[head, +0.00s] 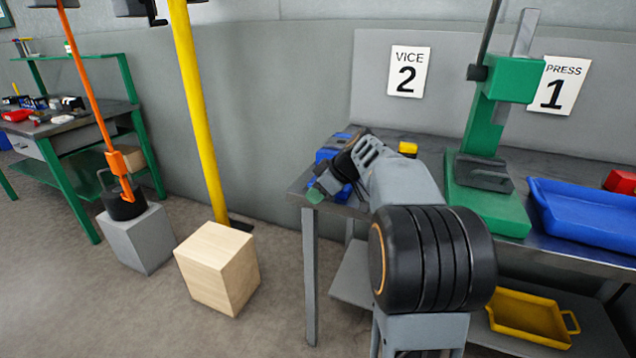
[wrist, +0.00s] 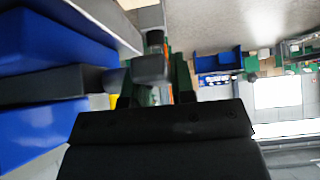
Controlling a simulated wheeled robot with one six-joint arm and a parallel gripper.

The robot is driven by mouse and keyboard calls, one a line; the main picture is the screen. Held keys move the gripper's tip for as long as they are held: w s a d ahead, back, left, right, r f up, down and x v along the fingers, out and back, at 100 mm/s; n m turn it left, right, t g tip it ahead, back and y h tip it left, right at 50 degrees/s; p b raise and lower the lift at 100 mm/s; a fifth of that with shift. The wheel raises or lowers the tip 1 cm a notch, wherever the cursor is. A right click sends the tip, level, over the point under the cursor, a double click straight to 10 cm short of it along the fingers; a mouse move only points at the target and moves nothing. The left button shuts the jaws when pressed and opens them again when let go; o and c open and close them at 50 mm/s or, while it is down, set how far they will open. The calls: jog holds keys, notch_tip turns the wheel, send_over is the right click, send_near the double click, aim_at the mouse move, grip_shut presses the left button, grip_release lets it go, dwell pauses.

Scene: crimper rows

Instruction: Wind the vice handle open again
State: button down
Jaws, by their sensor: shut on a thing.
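The blue vice (head: 326,156) stands at the left end of the grey bench, under the VICE 2 sign. My arm hides much of it in the head view. In the wrist view its blue body (wrist: 45,42) fills the left side, with a dark grey part between two blue blocks. My gripper (head: 317,193) is at the vice's front, by the bench's left edge. In the wrist view my gripper (wrist: 154,92) is shut on the vice handle, whose grey part (wrist: 150,69) shows between the fingers. The handle's full length and angle are hidden.
A green press (head: 487,200) stands right of my arm, with a blue tray (head: 585,212) beyond it. A yellow tray (head: 528,314) is on the lower shelf. A wooden block (head: 218,268) and a yellow post (head: 200,110) stand left. Floor before the bench's left end is clear.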

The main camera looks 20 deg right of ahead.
jog(key=g+h+p, duration=0.1)
jog(key=p, duration=0.1)
jog(key=r+g+h+p, duration=0.1)
jog(key=p, duration=0.2)
jog(key=shift+w+a+g+h, duration=0.1)
jog(key=shift+g+h, duration=0.2)
jog(key=shift+g, duration=0.1)
jog(key=g+h+p, duration=0.2)
jog(key=p, duration=0.4)
jog(key=shift+f+g+p, duration=0.15)
jog(key=shift+g+p, duration=0.15)
jog(key=shift+g, duration=0.1)
jog(key=g+h+p, duration=0.1)
jog(key=h+p, duration=0.1)
jog(key=p, duration=0.2)
jog(key=shift+f+g, duration=0.1)
jog(key=shift+g, duration=0.3)
jog(key=g+h+p, duration=0.1)
jog(key=p, duration=0.1)
jog(key=g+h+p, duration=0.1)
jog(key=p, duration=0.2)
jog(key=shift+f+g+h, duration=0.25)
jog(key=shift+g+h, duration=0.05)
jog(key=shift+g, duration=0.1)
jog(key=g+h+p, duration=0.2)
jog(key=g+h, duration=0.1)
jog(key=shift+f+p, duration=0.35)
jog(key=shift+f+g+h, duration=0.1)
jog(key=shift+g+h, duration=1.4)
jog(key=shift+g, duration=0.2)
